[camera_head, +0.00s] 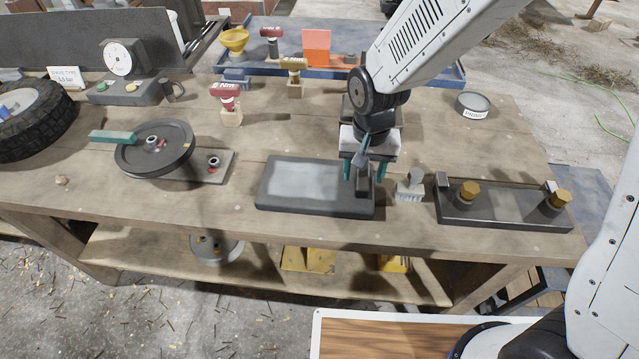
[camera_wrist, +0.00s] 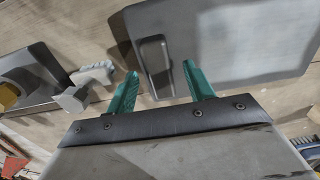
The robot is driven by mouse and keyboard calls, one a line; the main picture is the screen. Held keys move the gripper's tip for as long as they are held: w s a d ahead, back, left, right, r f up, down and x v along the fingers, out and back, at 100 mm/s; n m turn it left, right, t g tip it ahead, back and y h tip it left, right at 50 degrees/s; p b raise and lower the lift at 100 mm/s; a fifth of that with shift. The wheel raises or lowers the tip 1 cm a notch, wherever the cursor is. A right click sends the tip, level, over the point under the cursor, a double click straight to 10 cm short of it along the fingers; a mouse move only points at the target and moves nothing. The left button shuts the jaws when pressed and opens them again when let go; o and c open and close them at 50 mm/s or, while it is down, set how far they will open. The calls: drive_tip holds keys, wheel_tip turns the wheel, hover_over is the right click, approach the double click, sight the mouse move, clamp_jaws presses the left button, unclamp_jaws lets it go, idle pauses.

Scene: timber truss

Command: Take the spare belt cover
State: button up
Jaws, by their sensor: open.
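A flat grey rectangular panel with a dark rim, which looks like the belt cover (camera_head: 305,184), lies on the workbench at centre. It also fills the upper right of the wrist view (camera_wrist: 235,45). A dark upright handle (camera_wrist: 155,62) stands near its one end. My gripper (camera_head: 363,174) is over that end, pointing down, with its teal fingers apart. In the wrist view my gripper (camera_wrist: 161,70) has one finger on each side of the handle, with visible gaps. I cannot tell exactly how low the fingertips are against the handle.
A small brush (camera_head: 410,187) lies close right of the cover. Beyond it is a dark plate with brass bolts (camera_head: 505,206). A pulley wheel (camera_head: 155,148) stands to the left and a red-headed tool (camera_head: 228,100) behind. A round tin (camera_head: 473,104) sits back right.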

drive_tip(key=shift+f, duration=0.2)
clamp_jaws()
idle(1.3)
